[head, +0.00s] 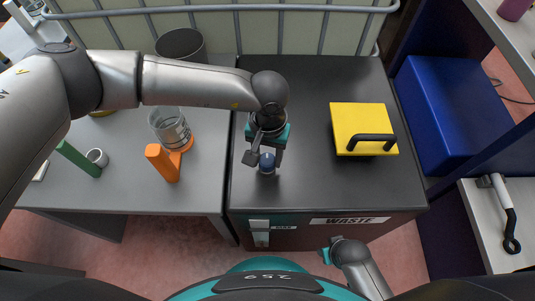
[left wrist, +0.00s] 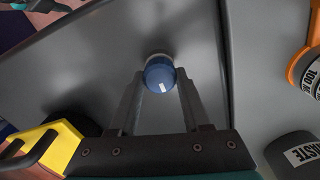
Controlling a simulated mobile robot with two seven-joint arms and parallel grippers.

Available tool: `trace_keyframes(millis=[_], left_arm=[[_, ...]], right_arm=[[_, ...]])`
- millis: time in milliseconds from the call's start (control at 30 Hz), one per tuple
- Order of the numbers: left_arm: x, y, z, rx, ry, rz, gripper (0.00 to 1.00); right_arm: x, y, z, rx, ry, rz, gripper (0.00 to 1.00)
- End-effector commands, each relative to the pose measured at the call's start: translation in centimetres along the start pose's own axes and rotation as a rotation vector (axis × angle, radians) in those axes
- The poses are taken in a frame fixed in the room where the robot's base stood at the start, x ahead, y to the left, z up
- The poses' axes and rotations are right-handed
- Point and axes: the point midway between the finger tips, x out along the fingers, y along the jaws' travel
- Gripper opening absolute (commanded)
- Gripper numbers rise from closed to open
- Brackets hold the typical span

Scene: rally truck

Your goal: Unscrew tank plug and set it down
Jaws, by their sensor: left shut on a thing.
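The blue tank plug (head: 267,162) is on the dark grey top of the waste tank (head: 310,190), near its left side. In the left wrist view the round blue plug (left wrist: 160,74) sits between my fingertips, with a grey collar behind it. My left gripper (head: 266,157) points down and is shut on the plug; it also shows in the left wrist view (left wrist: 158,88). I cannot tell whether the plug is seated or slightly raised. My right gripper (head: 328,255) is low in front of the tank, partly seen, its fingers unclear.
A yellow block with a black handle (head: 360,122) stands on the tank top at the right. The left bench holds a glass beaker (head: 168,128), an orange stand (head: 163,163), a dark pot (head: 180,43) and a green handle (head: 78,158). Tank top around the plug is mostly clear.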

Motion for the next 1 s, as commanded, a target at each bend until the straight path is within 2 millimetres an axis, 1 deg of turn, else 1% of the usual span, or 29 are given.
trace_keyframes(millis=[67, 167, 800, 900, 1000], left_arm=[[0.02, -0.01, 0.04, -0.035, -0.001, 0.0, 0.17], [0.04, -0.06, 0.08, -0.137, -0.002, 0.0, 0.17], [-0.02, -0.21, 0.21, -0.897, -0.003, 0.0, 0.17], [-0.02, -0.22, 0.24, -0.988, -0.003, 0.0, 0.17], [-0.05, -0.23, 0.21, -1.037, -0.002, 0.0, 0.17]], right_arm=[[0.0, 0.0, 0.0, 0.0, 0.0, 0.0, 0.5], [0.0, 0.0, 0.0, 0.0, 0.0, 0.0, 0.5], [0.0, 0.0, 0.0, 0.0, 0.0, 0.0, 0.5], [0.0, 0.0, 0.0, 0.0, 0.0, 0.0, 0.5], [0.0, 0.0, 0.01, 0.0, 0.0, 0.0, 0.5]])
